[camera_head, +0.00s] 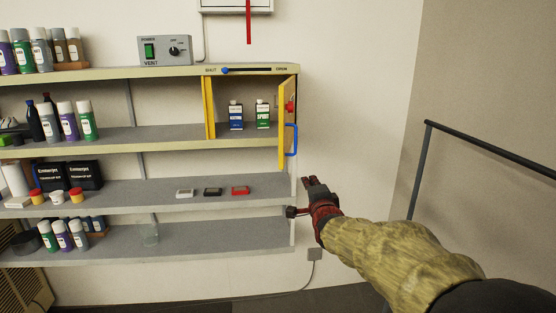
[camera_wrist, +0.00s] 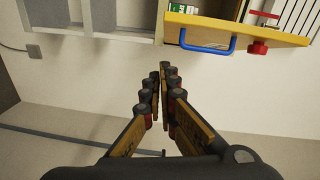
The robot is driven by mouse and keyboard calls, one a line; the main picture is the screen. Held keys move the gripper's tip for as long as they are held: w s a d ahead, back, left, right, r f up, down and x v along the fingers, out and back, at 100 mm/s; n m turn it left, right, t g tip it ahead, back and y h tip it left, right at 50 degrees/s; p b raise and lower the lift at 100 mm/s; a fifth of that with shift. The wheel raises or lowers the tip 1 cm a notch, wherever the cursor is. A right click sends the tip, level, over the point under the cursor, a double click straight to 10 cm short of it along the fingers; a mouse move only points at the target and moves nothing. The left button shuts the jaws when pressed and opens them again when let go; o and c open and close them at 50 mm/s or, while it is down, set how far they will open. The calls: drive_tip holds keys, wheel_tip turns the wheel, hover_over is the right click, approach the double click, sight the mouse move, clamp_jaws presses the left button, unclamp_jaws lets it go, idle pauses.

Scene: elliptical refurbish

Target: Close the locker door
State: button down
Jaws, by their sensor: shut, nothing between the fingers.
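The locker is a yellow-edged compartment (camera_head: 209,108) at the right end of the shelf unit. Its yellow door (camera_head: 286,125) stands open, swung outward on the right side, with a blue handle (camera_head: 292,140) and a red knob (camera_head: 290,106). In the wrist view the door (camera_wrist: 240,29) crosses the top right, with its blue handle (camera_wrist: 207,42) and red knob (camera_wrist: 257,47). My gripper (camera_head: 308,181) is below and slightly right of the door, apart from it. In the wrist view my gripper (camera_wrist: 167,70) is shut and empty, its tips below and left of the handle.
A blue bottle (camera_head: 236,117) and a green bottle (camera_head: 263,115) stand inside the locker. A slider (camera_head: 225,71) labelled SHUT and OPEN sits above it. Small boxes (camera_head: 212,192) lie on the shelf below. A dark railing (camera_head: 490,151) stands at right; the wall between is bare.

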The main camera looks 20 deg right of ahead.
drive_tip(key=w+r+m+t+p, duration=0.1)
drive_tip(key=w+m+p, duration=0.1)
drive_tip(key=w, duration=0.9)
drive_tip(key=shift+r, duration=0.4)
drive_tip(key=shift+w+a, duration=0.1)
drive_tip(key=shift+a, duration=0.1)
